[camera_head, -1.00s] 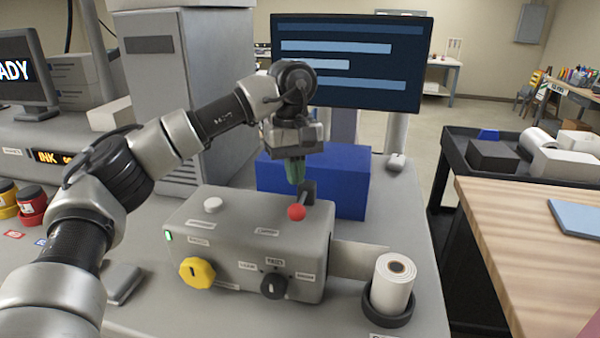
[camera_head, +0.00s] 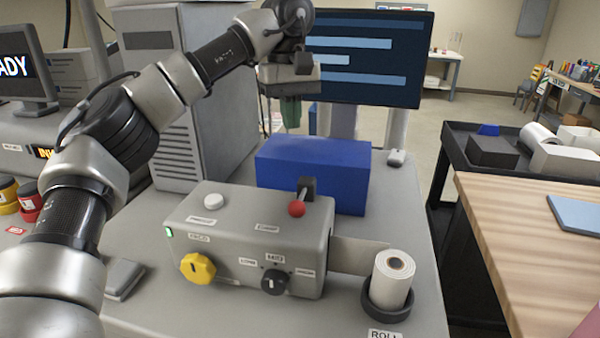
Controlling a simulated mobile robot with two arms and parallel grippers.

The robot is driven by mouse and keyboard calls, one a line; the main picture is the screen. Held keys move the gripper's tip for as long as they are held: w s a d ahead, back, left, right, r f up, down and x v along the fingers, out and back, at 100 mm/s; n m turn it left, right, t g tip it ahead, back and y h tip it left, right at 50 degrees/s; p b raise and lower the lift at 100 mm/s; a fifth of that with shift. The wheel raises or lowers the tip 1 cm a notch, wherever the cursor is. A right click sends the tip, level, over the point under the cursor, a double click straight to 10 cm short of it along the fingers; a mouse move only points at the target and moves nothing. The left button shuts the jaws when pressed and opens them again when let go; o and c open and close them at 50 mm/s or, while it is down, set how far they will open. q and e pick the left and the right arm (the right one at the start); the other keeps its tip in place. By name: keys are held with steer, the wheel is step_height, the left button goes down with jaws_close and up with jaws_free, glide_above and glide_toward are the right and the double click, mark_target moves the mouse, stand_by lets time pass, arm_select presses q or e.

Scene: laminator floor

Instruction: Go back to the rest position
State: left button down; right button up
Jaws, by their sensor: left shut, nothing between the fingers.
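My left gripper (camera_head: 291,112) is shut and empty, its greenish fingers pointing down. It hangs above the blue box (camera_head: 315,170) and in front of the monitor (camera_head: 362,60), apart from the control box below. The grey control box (camera_head: 250,240) has a lever with a red ball knob (camera_head: 297,209), a white button (camera_head: 212,201), a yellow knob (camera_head: 197,268) and a black selector knob (camera_head: 273,282). My right gripper is not in view.
A white roll (camera_head: 392,280) stands in a dark holder at the control box's right. A grey cabinet (camera_head: 185,100) stands behind my left arm. A wooden table (camera_head: 520,230) and a black cart (camera_head: 445,165) are at the right. Open floor lies behind.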

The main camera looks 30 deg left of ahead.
arm_select(q)
steer(key=shift+a+r, duration=0.1)
steer(key=shift+r, duration=0.55)
